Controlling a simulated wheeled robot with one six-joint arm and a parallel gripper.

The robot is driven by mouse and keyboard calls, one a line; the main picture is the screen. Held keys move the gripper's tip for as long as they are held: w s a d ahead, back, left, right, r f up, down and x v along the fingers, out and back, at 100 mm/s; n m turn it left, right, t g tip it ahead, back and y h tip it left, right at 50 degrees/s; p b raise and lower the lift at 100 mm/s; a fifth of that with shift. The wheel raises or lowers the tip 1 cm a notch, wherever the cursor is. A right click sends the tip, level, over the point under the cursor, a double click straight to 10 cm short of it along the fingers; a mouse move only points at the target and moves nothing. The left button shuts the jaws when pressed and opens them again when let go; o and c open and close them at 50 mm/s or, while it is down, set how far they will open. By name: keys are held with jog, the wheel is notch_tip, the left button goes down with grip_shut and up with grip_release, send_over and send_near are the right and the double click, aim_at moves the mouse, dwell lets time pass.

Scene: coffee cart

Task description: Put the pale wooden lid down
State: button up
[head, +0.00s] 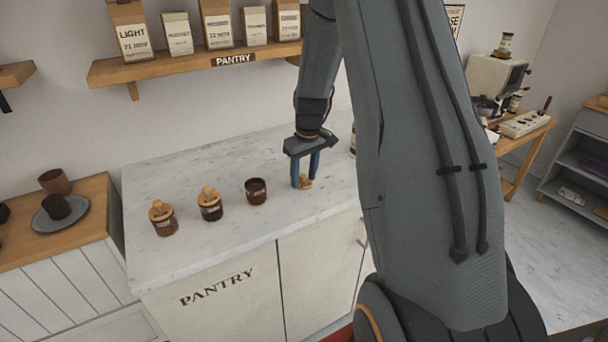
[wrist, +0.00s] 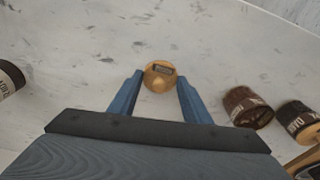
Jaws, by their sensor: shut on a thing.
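The pale wooden lid (head: 306,184) is between the blue fingers of my gripper (head: 304,180), at or just above the marble counter. In the wrist view the round lid (wrist: 160,76) shows between the fingertips (wrist: 161,78), with a small dark label on it. My gripper is shut on the lid and points down. I cannot tell for certain whether the lid touches the counter. An open dark brown jar (head: 256,191) without a lid stands to the left of my gripper; it also shows in the wrist view (wrist: 247,107).
Two jars with wooden lids, one (head: 210,205) and another (head: 164,218), stand further left on the counter (head: 222,253). A shelf (head: 180,64) with several coffee bags hangs above. Bare marble surrounds the lid. A dark labelled container (wrist: 8,80) is at the wrist view's left edge.

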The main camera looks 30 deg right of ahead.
aim_at(306, 185)
jog(key=shift+f, duration=0.15)
jog(key=o, duration=1)
jog(key=shift+o, duration=0.2)
notch_tip(306, 185, up, 12)
jog(key=s+b, duration=0.1)
jog(key=b, duration=0.3)
jog(key=s+a+f+m, duration=0.1)
jog(key=s+a+f, duration=0.2)
jog(key=s+a, duration=0.5)
jog(key=s+a+f, duration=0.3)
jog(key=s+a, duration=0.6)
jog(key=s, duration=0.4)
jog(key=shift+s+a+f+m, duration=0.15)
jog(key=shift+s+f+m, duration=0.1)
jog(key=shift+m, duration=0.15)
